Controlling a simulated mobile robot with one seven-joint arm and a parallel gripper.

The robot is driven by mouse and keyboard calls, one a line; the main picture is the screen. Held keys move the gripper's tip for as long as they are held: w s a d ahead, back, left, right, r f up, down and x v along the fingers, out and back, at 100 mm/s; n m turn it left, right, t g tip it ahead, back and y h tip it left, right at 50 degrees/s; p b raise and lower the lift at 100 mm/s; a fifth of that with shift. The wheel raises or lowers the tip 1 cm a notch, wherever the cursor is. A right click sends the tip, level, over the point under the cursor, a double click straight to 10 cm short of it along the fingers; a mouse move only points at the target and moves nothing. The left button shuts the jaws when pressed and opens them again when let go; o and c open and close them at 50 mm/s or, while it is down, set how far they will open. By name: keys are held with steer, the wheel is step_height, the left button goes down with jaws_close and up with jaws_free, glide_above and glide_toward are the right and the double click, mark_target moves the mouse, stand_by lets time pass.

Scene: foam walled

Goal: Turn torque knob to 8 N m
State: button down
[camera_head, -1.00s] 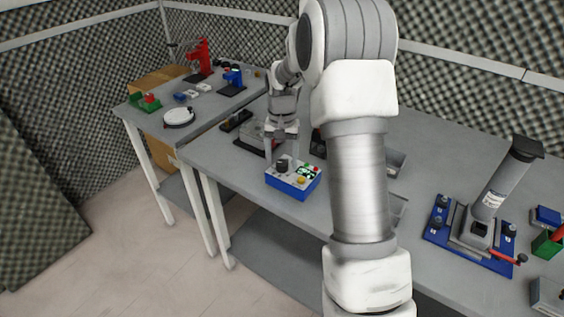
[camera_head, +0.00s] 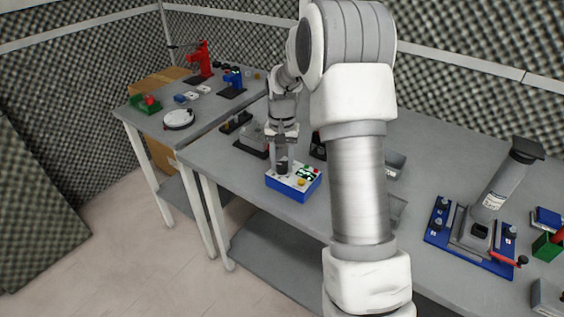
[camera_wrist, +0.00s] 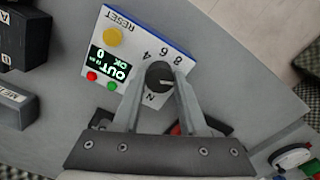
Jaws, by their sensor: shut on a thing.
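A blue box with a white top (camera_head: 294,181) stands near the front edge of the table. In the head view my gripper (camera_head: 282,163) stands over the box and mostly hides the knob.
A yellow RESET button (camera_wrist: 112,36), a red light (camera_wrist: 92,76) and a green light (camera_wrist: 113,86) are on the panel. Dark blocks (camera_wrist: 22,35) lie beside the box. A blue fixture (camera_head: 470,240) stands at the right of the table. A second table holds a round white dial (camera_head: 179,119).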

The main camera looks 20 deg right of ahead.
mark_target(282, 165)
steer(key=shift+r, duration=0.1)
steer(key=n+p, duration=0.1)
steer(key=n, duration=0.3)
steer(key=shift+p, duration=0.4)
steer(key=n+p, duration=0.1)
steer(key=n, duration=0.3)
steer(key=shift+n, duration=0.3)
steer(key=shift+p, duration=0.3)
steer(key=shift+c, duration=2.2)
jaws_free()
step_height(282, 165, up, 17)
steer(key=p, duration=0.2)
steer(key=shift+r, duration=0.15)
